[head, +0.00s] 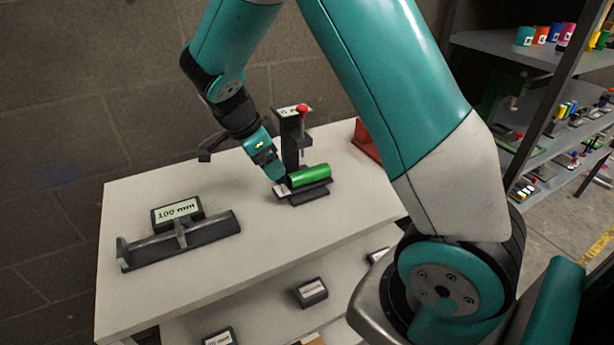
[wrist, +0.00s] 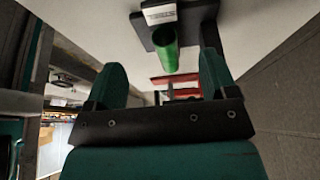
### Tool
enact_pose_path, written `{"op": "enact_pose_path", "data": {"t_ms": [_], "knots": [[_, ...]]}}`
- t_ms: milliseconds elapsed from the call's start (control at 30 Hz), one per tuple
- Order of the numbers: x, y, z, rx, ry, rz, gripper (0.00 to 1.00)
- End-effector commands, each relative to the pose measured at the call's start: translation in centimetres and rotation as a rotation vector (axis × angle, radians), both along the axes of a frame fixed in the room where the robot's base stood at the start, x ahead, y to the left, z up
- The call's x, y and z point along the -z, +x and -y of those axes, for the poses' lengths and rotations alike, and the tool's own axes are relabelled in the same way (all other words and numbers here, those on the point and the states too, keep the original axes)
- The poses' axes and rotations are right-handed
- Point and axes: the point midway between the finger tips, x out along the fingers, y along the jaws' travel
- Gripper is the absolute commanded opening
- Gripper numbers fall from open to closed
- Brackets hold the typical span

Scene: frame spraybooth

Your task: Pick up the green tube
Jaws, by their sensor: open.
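The green tube (head: 309,175) lies on its side on a small black fixture (head: 303,192) on the white table. A black post with a red-knobbed plunger (head: 302,112) stands at the back of the fixture. My gripper (head: 272,168) is close to the tube's left end in the head view. In the wrist view my gripper (wrist: 165,85) shows two green fingers spread apart, with nothing between them. The tube (wrist: 166,50) shows beyond the fingertips there, its open end facing the camera. The fixture (wrist: 143,30) shows behind it.
A black gauge (head: 182,241) with a stop and a "100 mm" sign (head: 177,211) sit at the left of the white table (head: 250,246). A red object (head: 367,140) stands at the back right. Shelves (head: 487,42) with coloured items are at the right. The table's front middle is clear.

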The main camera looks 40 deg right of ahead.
Motion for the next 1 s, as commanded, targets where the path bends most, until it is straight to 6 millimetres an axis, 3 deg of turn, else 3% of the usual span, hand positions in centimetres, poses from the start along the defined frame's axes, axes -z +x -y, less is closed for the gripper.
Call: {"op": "enact_pose_path", "data": {"t_ms": [133, 367, 633, 967, 1000], "knots": [[2.4, -0.3, 1.0, 0.000, 0.000, -0.003, 0.79], [3.9, -0.4, 1.6, -0.001, 0.001, -0.001, 0.79], [7.5, -0.7, 3.2, -0.001, 0.001, -0.003, 0.79], [8.4, -0.7, 3.5, -0.003, 0.002, 0.002, 0.79], [8.3, -0.7, 3.5, -0.003, 0.002, 0.002, 0.70]]}}
